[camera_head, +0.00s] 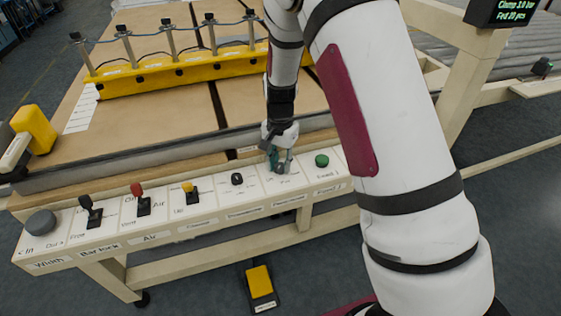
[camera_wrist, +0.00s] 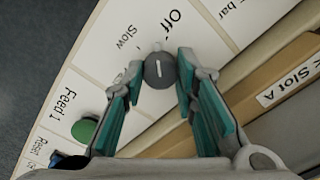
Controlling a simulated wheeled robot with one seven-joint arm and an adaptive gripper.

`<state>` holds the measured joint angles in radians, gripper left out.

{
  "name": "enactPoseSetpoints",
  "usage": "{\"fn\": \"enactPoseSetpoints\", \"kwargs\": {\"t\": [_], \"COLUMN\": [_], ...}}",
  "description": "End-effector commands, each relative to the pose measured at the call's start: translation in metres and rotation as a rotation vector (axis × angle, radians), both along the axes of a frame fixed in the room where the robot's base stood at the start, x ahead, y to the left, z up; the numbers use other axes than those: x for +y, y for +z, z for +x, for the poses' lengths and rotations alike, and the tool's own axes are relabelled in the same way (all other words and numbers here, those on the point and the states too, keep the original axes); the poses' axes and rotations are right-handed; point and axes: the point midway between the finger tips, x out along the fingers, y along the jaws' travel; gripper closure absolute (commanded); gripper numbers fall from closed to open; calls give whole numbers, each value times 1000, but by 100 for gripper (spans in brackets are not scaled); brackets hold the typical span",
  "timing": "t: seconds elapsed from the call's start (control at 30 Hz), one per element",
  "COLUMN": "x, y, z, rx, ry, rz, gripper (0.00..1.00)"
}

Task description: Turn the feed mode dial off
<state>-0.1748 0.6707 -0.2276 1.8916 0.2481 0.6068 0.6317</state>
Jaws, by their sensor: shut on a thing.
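The feed mode dial (camera_wrist: 160,71) is a small round dark grey knob with a white line on its face. The words "Off" and "Slow" are printed beside it on the white panel (camera_wrist: 120,58). The line runs almost straight up and down in the wrist view, with "Off" up and right and "Slow" up and left. My gripper (camera_wrist: 160,78) has a fingertip on each side of the dial, shut on it.
A green button (camera_head: 321,160) sits right of my gripper, also in the wrist view (camera_wrist: 85,130). To the left are a small black control (camera_head: 237,179), yellow (camera_head: 188,188), red (camera_head: 139,192) and black (camera_head: 89,208) levers, and a grey knob (camera_head: 41,222). A yellow clamp bar (camera_head: 170,72) lies behind.

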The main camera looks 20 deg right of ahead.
Motion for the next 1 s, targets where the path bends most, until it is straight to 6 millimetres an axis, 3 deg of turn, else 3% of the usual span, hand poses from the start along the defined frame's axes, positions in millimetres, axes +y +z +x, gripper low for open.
{"fn": "enactPoseSetpoints", "kwargs": {"t": [0.43,1.0], "x": [1,1], "y": [0,0], "z": [0,1], "rx": [-1,-1], "ry": [-284,-352], "rz": [1,1], "gripper": [100,100]}}
